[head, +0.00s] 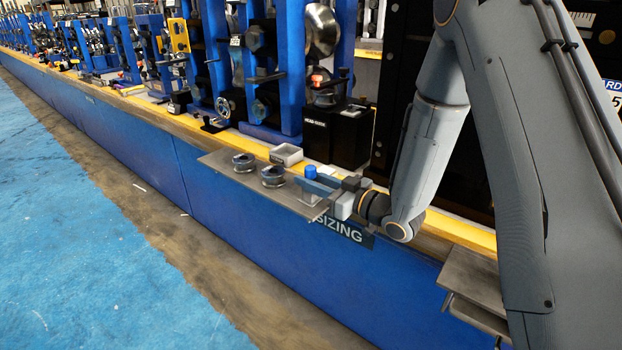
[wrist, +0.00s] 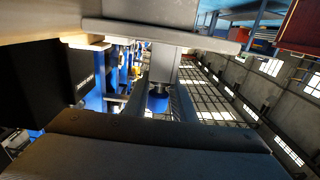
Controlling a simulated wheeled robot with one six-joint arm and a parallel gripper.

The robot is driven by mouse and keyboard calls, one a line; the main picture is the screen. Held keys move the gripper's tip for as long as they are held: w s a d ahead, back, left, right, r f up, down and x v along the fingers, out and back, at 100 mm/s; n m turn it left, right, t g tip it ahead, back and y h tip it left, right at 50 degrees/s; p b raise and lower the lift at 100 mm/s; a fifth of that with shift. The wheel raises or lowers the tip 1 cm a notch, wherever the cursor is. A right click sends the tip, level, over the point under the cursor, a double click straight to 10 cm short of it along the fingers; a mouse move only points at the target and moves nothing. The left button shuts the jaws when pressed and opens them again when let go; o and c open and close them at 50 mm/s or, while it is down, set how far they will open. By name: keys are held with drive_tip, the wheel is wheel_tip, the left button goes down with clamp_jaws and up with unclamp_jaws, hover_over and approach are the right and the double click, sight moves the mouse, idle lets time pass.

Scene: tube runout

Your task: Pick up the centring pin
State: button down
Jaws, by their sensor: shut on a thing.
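The centring pin shows as a blue knob (head: 310,172) at the right end of a grey shelf plate in the head view. My gripper (head: 312,184) reaches in from the right with its fingers around the pin, just below the top of the knob. In the wrist view my gripper (wrist: 160,108) has a finger on each side of the pin's dark blue end (wrist: 158,103) and is shut on it. A pale grey block (head: 308,198) shows right under the pin; it also appears in the wrist view (wrist: 162,66). The pin's lower part is hidden, so I cannot tell whether it is seated.
Two grooved grey rollers (head: 272,176) (head: 243,162) stand on the shelf plate (head: 222,160) left of my gripper. Blue frames line the back. The floor in front is clear.

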wheel_tip(320, 180, up, 10)
drive_tip(key=shift+r+p, duration=0.1)
drive_tip(key=shift+p, duration=0.5)
drive_tip(key=c, duration=2.3)
unclamp_jaws()
clamp_jaws()
